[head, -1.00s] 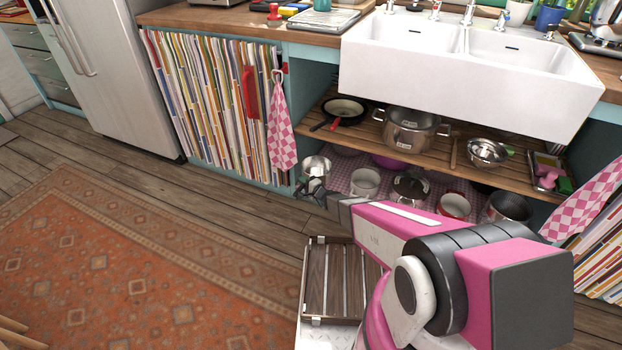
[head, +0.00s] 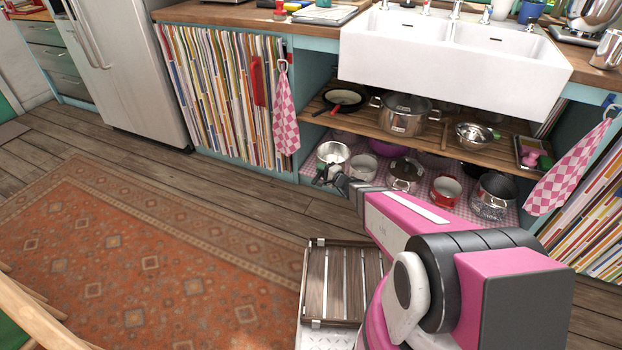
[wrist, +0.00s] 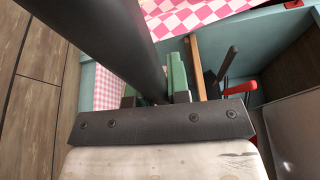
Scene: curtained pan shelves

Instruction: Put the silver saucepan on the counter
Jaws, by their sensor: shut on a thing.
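The silver saucepan (head: 333,153) is at the left end of the lower pan shelf, opening up. My gripper (head: 329,177) is at its front side. In the wrist view my gripper (wrist: 156,92) has its green fingers closed around a long dark handle (wrist: 120,40), which runs up and left across the picture. The pan's body is not clear in that view, and I cannot tell whether its base touches the shelf. The wooden counter (head: 220,14) runs above, left of the sink, with another stretch at right (head: 592,72).
The white sink (head: 450,65) overhangs the shelves. Several pots crowd the lower shelf, including a red one (head: 445,190). A checked towel (head: 286,118) hangs left. The floor is clear at left.

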